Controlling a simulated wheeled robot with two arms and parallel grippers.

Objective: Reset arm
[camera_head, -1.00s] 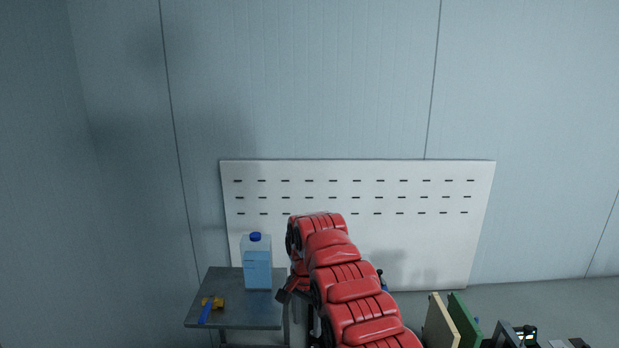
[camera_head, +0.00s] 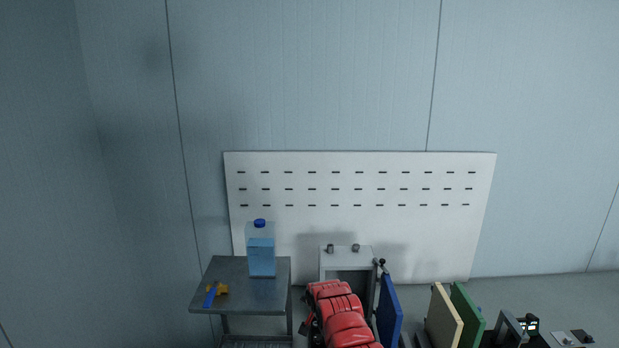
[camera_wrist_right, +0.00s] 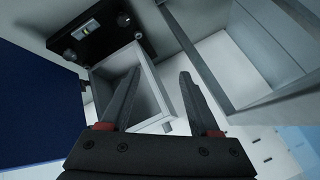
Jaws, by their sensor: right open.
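My right gripper (camera_wrist_right: 157,95) is open in the wrist view, with its two dark fingers spread and nothing held between them. A small open light grey box (camera_wrist_right: 135,80) shows behind and between the fingers; I cannot tell whether they touch it. In the head view my red right arm (camera_head: 343,312) comes up from the bottom edge in front of a grey cabinet (camera_head: 327,262), hiding part of it. A blue door panel (camera_head: 389,315) stands at the cabinet's right and also shows in the wrist view (camera_wrist_right: 40,115). My left gripper is out of view.
A metal side table (camera_head: 240,300) holds a bottle of blue liquid (camera_head: 261,255) and a yellow-and-blue tool (camera_head: 214,293). A white slotted board (camera_head: 430,230) leans on the wall. Beige (camera_head: 443,322) and green (camera_head: 467,318) panels stand at lower right. A black block (camera_wrist_right: 103,28) sits beyond the box.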

